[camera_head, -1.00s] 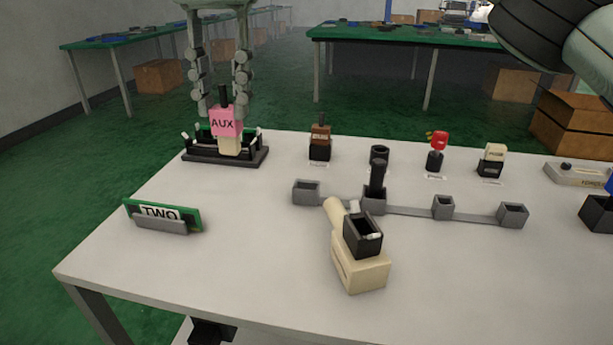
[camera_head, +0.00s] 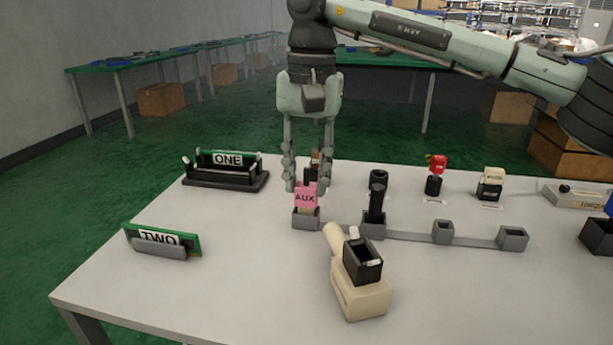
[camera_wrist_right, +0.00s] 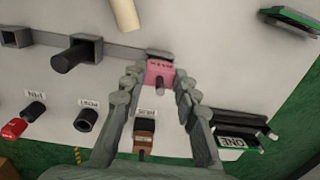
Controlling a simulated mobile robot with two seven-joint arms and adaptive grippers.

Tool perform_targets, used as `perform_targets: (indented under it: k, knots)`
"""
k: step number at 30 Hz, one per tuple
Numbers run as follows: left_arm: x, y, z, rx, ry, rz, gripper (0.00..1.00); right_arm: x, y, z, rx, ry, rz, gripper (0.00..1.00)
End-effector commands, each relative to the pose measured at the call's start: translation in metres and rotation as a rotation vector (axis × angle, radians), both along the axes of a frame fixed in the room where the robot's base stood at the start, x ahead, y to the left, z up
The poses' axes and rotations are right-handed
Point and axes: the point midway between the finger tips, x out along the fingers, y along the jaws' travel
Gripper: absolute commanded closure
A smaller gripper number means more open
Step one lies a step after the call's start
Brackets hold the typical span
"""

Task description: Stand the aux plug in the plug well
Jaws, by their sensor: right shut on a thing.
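The aux plug (camera_head: 306,198) is pink with an AUX label and a cream lower part; in the right wrist view it shows as a pink block (camera_wrist_right: 159,70). My right gripper (camera_head: 308,187) points down and is shut on the top of the plug. The plug is upright at the leftmost grey well (camera_head: 305,222) of the rail, its cream lower end at the well's mouth. The well also shows in the right wrist view (camera_wrist_right: 160,53). How deep the plug sits cannot be told. My left gripper is not in view.
A black post (camera_head: 377,190) stands right of the plug, in the neighbouring grey block. A brown-topped part (camera_head: 315,160) is behind my fingers. A cream block with a black socket (camera_head: 361,292) is in front.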

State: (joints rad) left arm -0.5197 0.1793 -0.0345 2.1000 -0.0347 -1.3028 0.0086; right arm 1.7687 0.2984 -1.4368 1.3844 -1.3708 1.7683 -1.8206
Motion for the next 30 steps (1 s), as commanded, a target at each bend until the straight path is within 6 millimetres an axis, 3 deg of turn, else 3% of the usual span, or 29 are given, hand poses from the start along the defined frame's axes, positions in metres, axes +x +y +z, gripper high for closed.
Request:
perform_targets:
  k: [12,13,17,26,30]
  knots:
    - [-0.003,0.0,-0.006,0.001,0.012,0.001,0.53,0.0,0.0,-0.01,0.002,-0.001,0.0,1.0]
    - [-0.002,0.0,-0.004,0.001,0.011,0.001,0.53,0.0,0.0,-0.009,0.002,-0.002,0.0,0.68]
    - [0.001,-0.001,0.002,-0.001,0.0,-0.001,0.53,0.0,0.0,-0.008,0.002,-0.002,-0.001,0.52]
    - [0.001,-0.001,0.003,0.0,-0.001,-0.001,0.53,0.0,0.0,-0.007,0.002,-0.002,-0.001,0.5]
    - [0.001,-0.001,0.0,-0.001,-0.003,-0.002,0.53,0.001,0.0,0.003,0.001,-0.003,-0.001,0.5]
